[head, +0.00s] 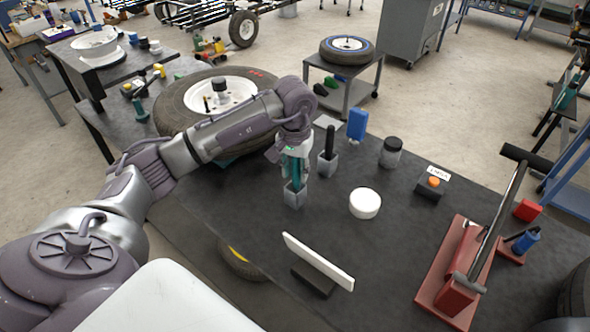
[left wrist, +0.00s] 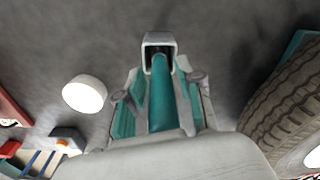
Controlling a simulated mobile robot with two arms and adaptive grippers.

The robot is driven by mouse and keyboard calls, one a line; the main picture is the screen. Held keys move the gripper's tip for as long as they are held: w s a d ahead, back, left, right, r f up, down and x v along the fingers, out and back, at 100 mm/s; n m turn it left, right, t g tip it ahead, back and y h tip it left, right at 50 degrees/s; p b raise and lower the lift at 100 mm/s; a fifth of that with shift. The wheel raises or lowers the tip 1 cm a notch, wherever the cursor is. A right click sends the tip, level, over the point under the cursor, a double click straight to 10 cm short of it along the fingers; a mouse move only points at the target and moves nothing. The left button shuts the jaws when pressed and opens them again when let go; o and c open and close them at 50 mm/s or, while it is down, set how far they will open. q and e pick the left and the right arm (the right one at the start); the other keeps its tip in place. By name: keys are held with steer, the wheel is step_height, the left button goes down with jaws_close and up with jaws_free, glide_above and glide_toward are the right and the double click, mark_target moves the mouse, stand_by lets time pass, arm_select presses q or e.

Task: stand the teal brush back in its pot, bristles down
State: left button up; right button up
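The teal brush (left wrist: 160,100) is between the fingers of my left gripper (head: 294,172), which look closed around it. It runs down to the small grey square pot (head: 295,194) on the dark table. In the left wrist view its far end shows within the mouth of the pot (left wrist: 159,40). I cannot make out the bristles or how deep the end sits. The brush looks about upright in the head view, partly hidden by the fingers. My right gripper is not in view.
A second grey pot (head: 327,166) with a black-handled item stands close behind, right of the gripper. A blue bottle (head: 357,124), a dark jar (head: 390,152) and a white round tub (head: 365,204) stand further right. A white plate on a block (head: 318,262) is in front. A large tyre (head: 175,104) lies behind my arm.

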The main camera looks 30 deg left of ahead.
arm_select(q)
steer(key=shift+o, duration=0.8)
steer(key=shift+r, duration=0.2)
step_height(320, 180, up, 12)
steer(key=shift+s+f, duration=0.2)
steer(key=shift+s, duration=0.05)
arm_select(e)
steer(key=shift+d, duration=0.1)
arm_select(q)
steer(key=shift+d+f, duration=0.1)
